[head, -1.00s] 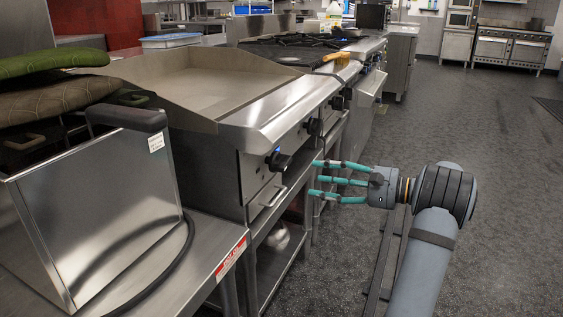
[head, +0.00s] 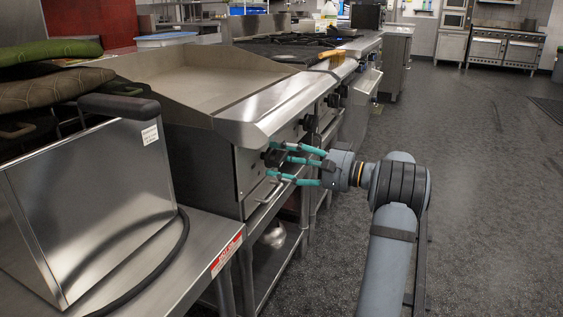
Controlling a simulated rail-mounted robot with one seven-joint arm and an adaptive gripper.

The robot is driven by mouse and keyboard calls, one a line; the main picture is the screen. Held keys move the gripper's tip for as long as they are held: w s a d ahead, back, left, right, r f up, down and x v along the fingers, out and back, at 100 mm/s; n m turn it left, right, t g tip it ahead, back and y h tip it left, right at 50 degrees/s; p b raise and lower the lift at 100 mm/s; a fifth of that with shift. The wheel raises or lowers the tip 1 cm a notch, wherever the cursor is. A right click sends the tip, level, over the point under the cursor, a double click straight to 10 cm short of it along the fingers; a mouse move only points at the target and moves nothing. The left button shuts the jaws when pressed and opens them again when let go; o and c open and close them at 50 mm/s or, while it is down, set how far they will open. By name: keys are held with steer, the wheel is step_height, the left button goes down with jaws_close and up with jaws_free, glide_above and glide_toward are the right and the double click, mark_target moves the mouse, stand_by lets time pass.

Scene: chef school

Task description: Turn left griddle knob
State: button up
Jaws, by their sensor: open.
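The griddle (head: 205,85) stands at the left of the head view with its steel front facing right. Its left knob (head: 273,157) is black and sits low on the front panel, partly hidden behind my fingers. A second black knob (head: 306,123) shows farther along the same panel. My gripper (head: 276,163) has teal fingers and points left at the left knob. The fingers are open and spread around or just in front of this knob. I cannot tell whether they touch it.
A handle (head: 268,198) juts out below the left knob. A steel appliance (head: 105,200) with a black cable stands on the near-left table. A range (head: 295,48) adjoins the griddle's far side. The floor (head: 480,190) on the right is clear.

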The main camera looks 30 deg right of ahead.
steer(key=shift+c, duration=1.4)
steer(key=c, duration=0.6)
steer(key=shift+o, duration=0.2)
steer(key=shift+f, duration=0.1)
